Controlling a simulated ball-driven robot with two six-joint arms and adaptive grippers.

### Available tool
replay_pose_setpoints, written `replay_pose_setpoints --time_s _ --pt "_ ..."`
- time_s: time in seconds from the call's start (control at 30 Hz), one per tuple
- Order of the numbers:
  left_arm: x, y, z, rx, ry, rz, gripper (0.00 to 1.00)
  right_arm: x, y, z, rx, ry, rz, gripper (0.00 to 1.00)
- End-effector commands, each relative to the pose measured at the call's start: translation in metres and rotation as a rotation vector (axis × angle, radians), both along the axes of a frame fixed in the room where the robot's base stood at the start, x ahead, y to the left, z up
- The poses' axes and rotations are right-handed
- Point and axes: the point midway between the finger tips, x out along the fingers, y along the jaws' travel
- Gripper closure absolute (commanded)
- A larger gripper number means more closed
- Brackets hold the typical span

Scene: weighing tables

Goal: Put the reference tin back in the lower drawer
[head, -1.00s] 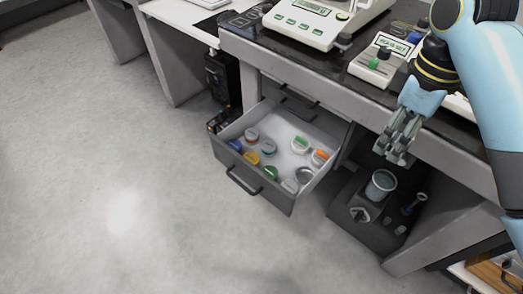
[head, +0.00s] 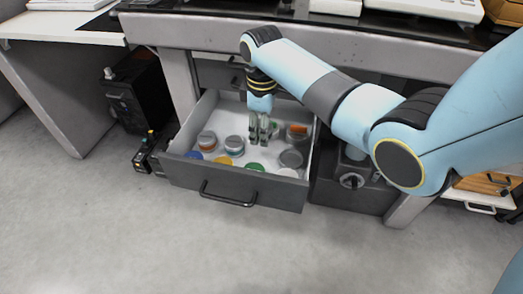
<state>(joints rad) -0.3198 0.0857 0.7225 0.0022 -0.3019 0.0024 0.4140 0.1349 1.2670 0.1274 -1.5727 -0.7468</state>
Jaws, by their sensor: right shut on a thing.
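The open lower drawer (head: 240,182) is dark grey with a pale inside and holds several small round tins. My right gripper (head: 262,138) points down into the drawer, a little right of its middle. It is shut on a small tin, mostly hidden by the fingers, so I cannot tell its lid colour or whether it touches the drawer floor. My left gripper is out of view.
The worktop edge (head: 330,42) runs above the drawer, with pale instruments (head: 430,6) on it. A black case (head: 137,100) stands left of the drawer. A dark unit with a knob (head: 352,181) stands at its right. The floor in front is clear.

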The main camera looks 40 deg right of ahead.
Motion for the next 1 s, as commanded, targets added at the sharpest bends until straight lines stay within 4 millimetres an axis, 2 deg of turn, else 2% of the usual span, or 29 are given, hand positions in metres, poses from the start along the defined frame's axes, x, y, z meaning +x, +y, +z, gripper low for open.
replay_pose_setpoints --time_s 0.03,0.1,0.33,0.5,0.9,0.93,1.0 --pt "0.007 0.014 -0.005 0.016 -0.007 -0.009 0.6 -0.001 0.0 -0.017 0.0 0.005 0.0 0.91" --pt "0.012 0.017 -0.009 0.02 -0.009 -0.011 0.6 -0.002 0.0 -0.028 0.0 0.005 0.0 0.91" --pt "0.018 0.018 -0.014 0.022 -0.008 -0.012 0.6 -0.001 0.0 -0.047 0.0 0.003 0.0 0.91" --pt "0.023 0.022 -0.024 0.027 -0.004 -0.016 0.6 -0.002 0.0 -0.075 0.0 0.004 0.001 0.91" --pt "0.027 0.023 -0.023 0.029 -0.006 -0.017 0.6 -0.001 0.0 -0.078 0.0 0.001 0.001 0.91" --pt "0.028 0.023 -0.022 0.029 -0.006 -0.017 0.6 -0.001 0.0 -0.077 0.001 0.001 0.001 0.49" --pt "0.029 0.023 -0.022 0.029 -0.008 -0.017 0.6 -0.001 0.0 -0.077 0.001 0.001 0.001 0.4"
